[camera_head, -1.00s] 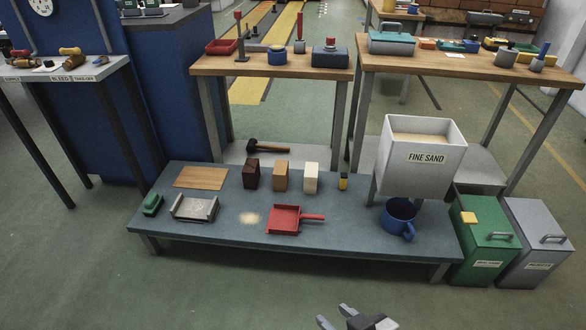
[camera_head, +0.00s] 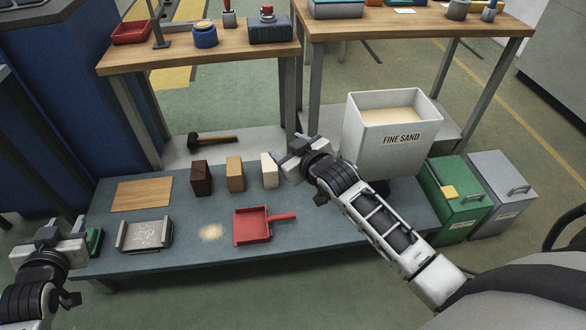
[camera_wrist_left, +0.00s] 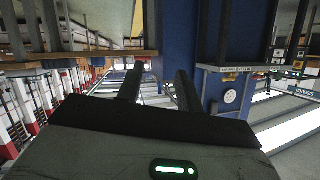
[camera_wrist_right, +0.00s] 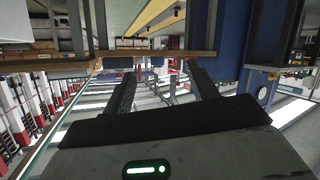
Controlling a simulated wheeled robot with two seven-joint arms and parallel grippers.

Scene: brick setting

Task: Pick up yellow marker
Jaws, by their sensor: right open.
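No yellow marker shows clearly now. A small yellow-and-black piece stood right of the cream block in the earlier head view; my right arm now covers that spot. My right gripper (camera_head: 288,158) hangs above the low bench (camera_head: 200,262), close to the cream block (camera_head: 269,171) in the picture. It is open and empty, with its fingers apart in the right wrist view (camera_wrist_right: 162,85). My left gripper (camera_head: 64,232) is over the bench's left end, near the green brush-like piece (camera_head: 95,241). It is open and empty in the left wrist view (camera_wrist_left: 158,88).
The bench holds a brown block (camera_head: 201,178), a tan block (camera_head: 235,174), a red dustpan (camera_head: 252,227), a grey tray (camera_head: 144,235) and a wooden board (camera_head: 141,196). The sand hopper (camera_head: 391,140) stands right of my right gripper. Green (camera_head: 455,197) and grey (camera_head: 497,190) bins stand beyond.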

